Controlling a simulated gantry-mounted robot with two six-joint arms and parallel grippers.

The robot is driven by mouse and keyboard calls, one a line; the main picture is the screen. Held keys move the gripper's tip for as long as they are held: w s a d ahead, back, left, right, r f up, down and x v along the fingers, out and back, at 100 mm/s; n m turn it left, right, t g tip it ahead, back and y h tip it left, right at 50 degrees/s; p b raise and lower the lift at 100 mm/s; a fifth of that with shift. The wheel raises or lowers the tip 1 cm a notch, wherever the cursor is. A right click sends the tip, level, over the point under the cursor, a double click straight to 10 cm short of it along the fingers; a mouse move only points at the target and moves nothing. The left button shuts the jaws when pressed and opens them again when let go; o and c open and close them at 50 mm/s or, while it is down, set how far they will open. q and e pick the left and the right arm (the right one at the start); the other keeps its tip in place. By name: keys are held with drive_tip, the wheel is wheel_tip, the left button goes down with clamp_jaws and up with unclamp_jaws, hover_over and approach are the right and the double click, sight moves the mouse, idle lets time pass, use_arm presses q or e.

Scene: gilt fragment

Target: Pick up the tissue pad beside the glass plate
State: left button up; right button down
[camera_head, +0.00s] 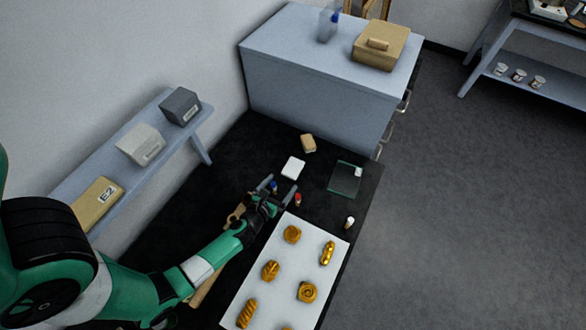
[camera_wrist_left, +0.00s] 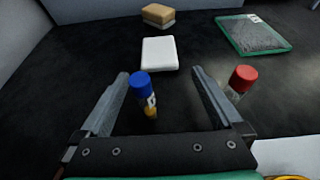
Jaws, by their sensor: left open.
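The tissue pad (camera_head: 293,167) is a small white square lying flat on the black table, left of the glass plate (camera_head: 345,178). In the left wrist view the pad (camera_wrist_left: 160,53) lies ahead of the fingertips, and the green-edged plate (camera_wrist_left: 254,34) is to its right. My left gripper (camera_head: 277,187) is open and empty, short of the pad and apart from it. In the left wrist view, a blue-capped bottle (camera_wrist_left: 143,90) shows between the fingers of my left gripper (camera_wrist_left: 159,74). My right gripper is not in view.
A red-capped bottle (camera_wrist_left: 242,80) stands just right of the right finger. A tan block (camera_head: 308,143) lies beyond the pad. A white board (camera_head: 265,293) with several golden ornaments is in front. A white-capped bottle (camera_head: 349,222) stands right. A grey cabinet (camera_head: 310,90) closes the back.

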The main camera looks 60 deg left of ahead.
sight(288, 176)
use_arm(q)
drive_tip(key=b+x, duration=0.1)
drive_tip(key=x, duration=0.3)
drive_tip(key=shift+w+a+f, duration=0.1)
drive_tip(key=shift+a+f, duration=0.05)
drive_tip(key=shift+f, duration=0.05)
drive_tip(key=shift+c, duration=0.3)
drive_tip(key=c, duration=1.1)
drive_tip(key=shift+c, duration=0.2)
drive_tip(key=shift+r, duration=0.1)
